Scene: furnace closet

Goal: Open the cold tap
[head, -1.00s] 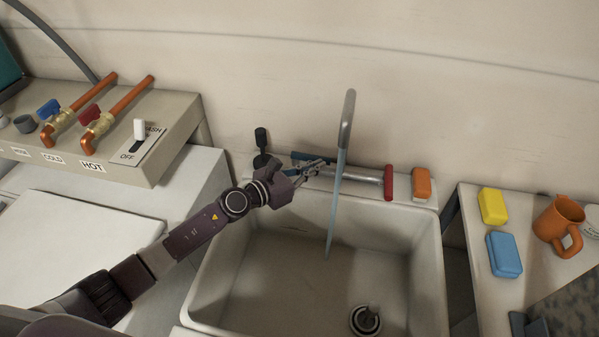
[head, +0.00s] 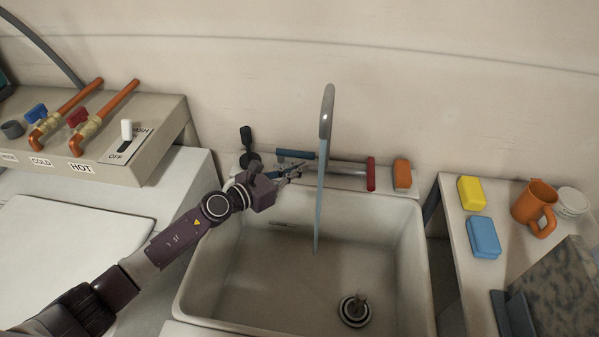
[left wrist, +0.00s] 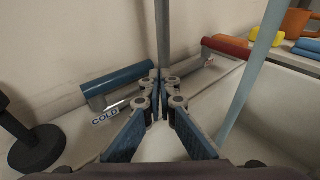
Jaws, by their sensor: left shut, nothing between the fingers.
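The sink tap's cold handle is a blue bar (head: 296,155) on the left of the tap, behind the sink; it also shows in the left wrist view (left wrist: 118,86) above a COLD label (left wrist: 106,114). The matching red handle (head: 371,174) is on the right end. A bluish stream runs from the grey spout (head: 327,108) into the sink. My left gripper (head: 299,170) is shut and empty, just in front of the blue bar. In the left wrist view its fingertips (left wrist: 164,85) are by the bar's right end; contact is unclear. My right gripper is not in view.
The white sink (head: 405,270) lies below. An orange block (head: 402,174) stands right of the tap, a black fixture (head: 247,145) left. A left-hand shelf carries blue COLD (head: 36,112) and red HOT (head: 77,118) valves. A right-hand table holds sponges and an orange mug (head: 534,201).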

